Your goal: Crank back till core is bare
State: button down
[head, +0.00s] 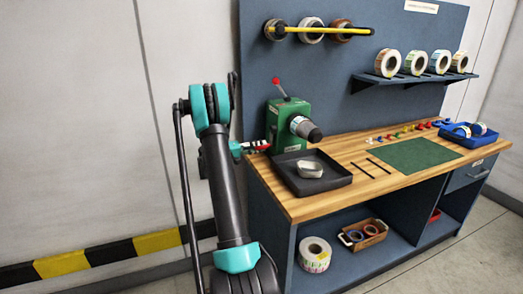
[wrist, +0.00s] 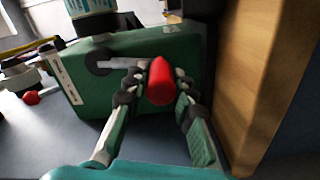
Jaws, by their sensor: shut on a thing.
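The green label rewinder (head: 288,125) stands at the left end of the bench. A roll with a pale band (head: 301,126) and a dark end sits on its spindle; its edge also shows at the top of the wrist view (wrist: 93,8). How much is wound on it is too small to tell. A grey crank arm (wrist: 120,63) runs from a dark hub on the rewinder to a red crank knob (wrist: 160,82). My gripper (wrist: 157,88) is shut on this knob, one finger on each side. In the head view my gripper (head: 256,147) reaches the rewinder's left side.
A red-tipped lever (head: 277,82) rises from the rewinder's top. A black tray (head: 335,181) with a pale loop (head: 309,168) sits in front. A green mat (head: 415,154) and blue tray (head: 480,143) lie right. Label rolls (head: 388,63) stand on the shelf.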

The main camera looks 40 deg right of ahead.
jog(key=w+m, duration=0.1)
jog(key=m, duration=0.1)
jog(key=w+r+m, duration=0.1)
jog(key=shift+w+d, duration=0.25)
jog(key=shift+w, duration=0.05)
jog(key=shift+w+d+r+m, duration=0.1)
jog(key=shift+w+r+m, duration=0.3)
jog(key=shift+m, duration=0.45)
jog(key=shift+w+d+r+m, duration=0.1)
jog(key=shift+w+r+m, duration=0.25)
jog(key=shift+m, duration=0.5)
jog(key=shift+w, duration=0.15)
jog(key=c, duration=1.3)
grip_release()
jog(key=shift+o, duration=0.2)
jog(key=shift+a, duration=0.1)
jog(key=v, duration=1.1)
jog(key=shift+a, duration=0.35)
jog(key=shift+f, duration=0.1)
